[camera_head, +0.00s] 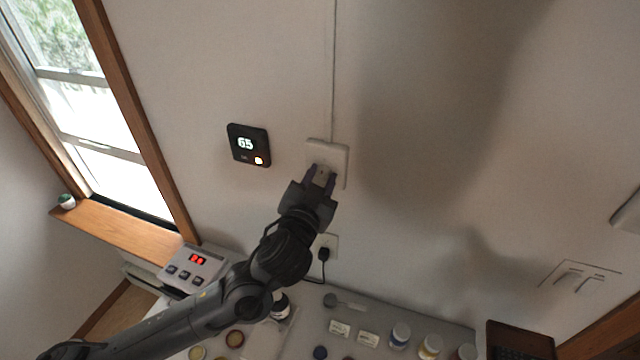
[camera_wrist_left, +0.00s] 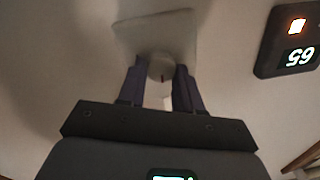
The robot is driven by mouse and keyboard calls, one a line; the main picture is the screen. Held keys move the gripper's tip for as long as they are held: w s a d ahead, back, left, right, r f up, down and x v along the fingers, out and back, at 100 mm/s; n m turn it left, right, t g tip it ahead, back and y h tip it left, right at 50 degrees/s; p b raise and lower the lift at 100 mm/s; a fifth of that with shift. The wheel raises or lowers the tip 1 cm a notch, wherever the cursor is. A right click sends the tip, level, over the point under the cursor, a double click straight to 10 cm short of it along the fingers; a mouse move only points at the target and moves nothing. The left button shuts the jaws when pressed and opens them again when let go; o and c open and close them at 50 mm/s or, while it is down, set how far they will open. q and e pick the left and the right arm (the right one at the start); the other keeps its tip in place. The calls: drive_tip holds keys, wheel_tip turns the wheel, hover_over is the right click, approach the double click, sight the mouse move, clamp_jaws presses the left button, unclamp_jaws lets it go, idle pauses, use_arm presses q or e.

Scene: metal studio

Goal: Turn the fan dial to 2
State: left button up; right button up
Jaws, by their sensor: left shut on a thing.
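The fan dial (camera_wrist_left: 161,68) is a pale round knob on a white wall plate (camera_head: 340,159). In the wrist view the plate (camera_wrist_left: 178,32) shows behind the knob, and a dark line marks the knob's face. My left gripper (camera_head: 320,178) reaches up to the plate from below in the head view. In the wrist view its two fingers (camera_wrist_left: 161,82) stand on either side of the knob, shut on it. No numbers around the dial are legible, so its setting cannot be read. My right gripper is in neither view.
A black thermostat (camera_head: 248,145) reading 65 is on the wall left of the plate. A lower outlet (camera_head: 329,241) has a black plug in it. Below, a table (camera_head: 375,308) holds small jars, and a grey device (camera_head: 193,268) with red digits stands left.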

use_arm(q)
drive_tip(key=m+b, duration=0.1)
drive_tip(key=b, duration=0.1)
drive_tip(key=m+b, duration=0.2)
drive_tip(key=shift+f, duration=0.35)
drive_tip(key=m+b, duration=0.4)
drive_tip(key=m, duration=0.1)
drive_tip(key=shift+m+h, duration=0.3)
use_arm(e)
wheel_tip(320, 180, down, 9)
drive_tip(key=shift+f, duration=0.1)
use_arm(q)
drive_tip(key=shift+r+m+b, duration=0.1)
drive_tip(key=shift+m+b, duration=0.9)
drive_tip(key=shift+m, duration=0.3)
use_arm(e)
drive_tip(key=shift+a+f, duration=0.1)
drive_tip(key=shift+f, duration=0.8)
use_arm(q)
drive_tip(key=o, duration=1)
drive_tip(key=shift+o, duration=0.2)
drive_tip(key=shift+s, duration=0.1)
